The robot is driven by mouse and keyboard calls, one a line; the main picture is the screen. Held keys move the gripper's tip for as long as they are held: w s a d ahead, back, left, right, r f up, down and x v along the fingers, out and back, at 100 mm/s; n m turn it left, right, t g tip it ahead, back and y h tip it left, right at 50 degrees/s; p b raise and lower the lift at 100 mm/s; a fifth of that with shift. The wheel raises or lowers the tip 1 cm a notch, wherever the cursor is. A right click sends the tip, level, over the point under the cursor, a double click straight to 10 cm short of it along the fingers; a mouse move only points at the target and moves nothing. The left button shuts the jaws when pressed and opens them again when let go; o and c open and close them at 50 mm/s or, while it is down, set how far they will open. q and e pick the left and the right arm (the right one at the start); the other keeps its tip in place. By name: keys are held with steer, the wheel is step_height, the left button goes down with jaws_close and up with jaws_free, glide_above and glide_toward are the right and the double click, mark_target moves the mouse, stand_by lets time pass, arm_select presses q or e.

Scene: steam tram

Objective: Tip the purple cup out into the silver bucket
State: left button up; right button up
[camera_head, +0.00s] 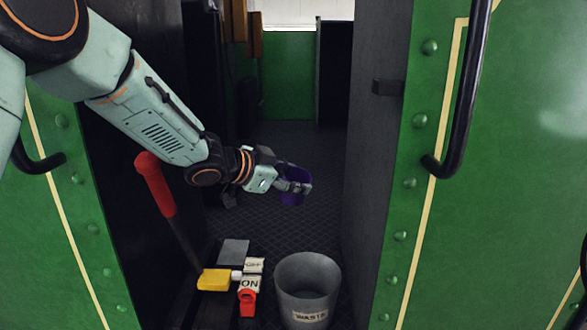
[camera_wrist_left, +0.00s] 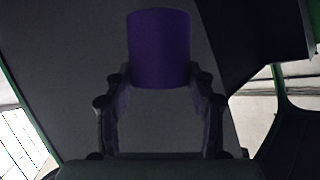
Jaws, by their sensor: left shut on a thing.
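The purple cup (camera_head: 291,199) is held by my left gripper (camera_head: 296,187) above and behind the silver bucket. In the left wrist view the purple cup (camera_wrist_left: 159,48) sits between the two fingers of my left gripper (camera_wrist_left: 160,82), which are shut on it. The cup is apart from the bucket. My right gripper is not in view.
A red-handled lever (camera_head: 156,184) leans left of the bucket. A yellow block (camera_head: 214,280), an ON plate (camera_head: 250,284) and a red piece (camera_head: 247,302) sit beside the bucket. Green riveted walls with a black handrail (camera_head: 459,100) flank the doorway. The patterned floor (camera_head: 320,225) behind the bucket is clear.

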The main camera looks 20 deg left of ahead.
arm_select(q)
steer(key=shift+a+r+p, duration=0.1)
steer(key=shift+r+p, duration=0.3)
steer(key=shift+p, duration=0.45)
steer(key=p, duration=0.1)
steer(key=r+n+h+p, duration=0.1)
steer(key=shift+w+a+p, duration=0.25)
steer(key=shift+a+p, duration=0.05)
steer(key=shift+w+a+r+g, duration=0.1)
steer(key=shift+a+r+g, duration=0.1)
steer(key=shift+r+g, duration=0.1)
steer(key=shift+a+r+n+h, duration=0.25)
steer(key=shift+a+n+h, duration=0.05)
steer(key=shift+n, duration=0.3)
steer(key=shift+w+a+r+n+h, duration=0.1)
steer(key=shift+w+r+n+h, duration=0.2)
steer(key=shift+r+h, duration=0.1)
steer(key=shift+s, duration=0.1)
